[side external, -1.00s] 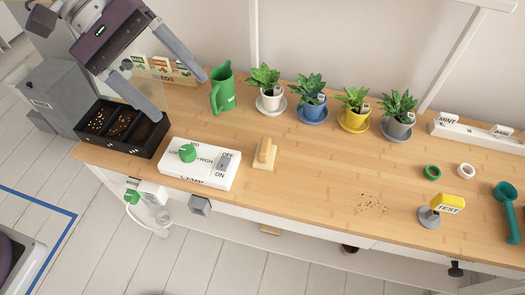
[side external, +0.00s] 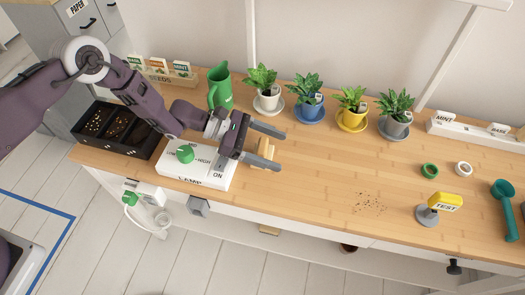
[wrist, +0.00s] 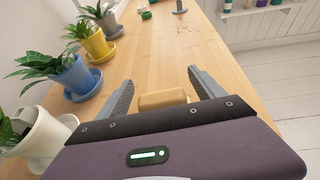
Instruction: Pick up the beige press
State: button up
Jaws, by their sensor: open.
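The beige press (side external: 262,154) is a small wooden block with a rounded handle, standing on the desk right of the white lamp control box. My gripper (side external: 282,151) is open and low over the desk, with one finger on the far side of the press and one on the near side. The near finger hides part of the press in the side view. In the wrist view, the press handle (wrist: 163,99) lies between my open fingers (wrist: 159,90), apart from both, with its lower part hidden by my gripper body.
The white lamp box (side external: 200,176) with a green knob lies under my wrist. A green jug (side external: 220,88) and several potted plants, such as the one in the white pot (side external: 267,101), line the back.

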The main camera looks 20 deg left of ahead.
jog(key=c, duration=1.5)
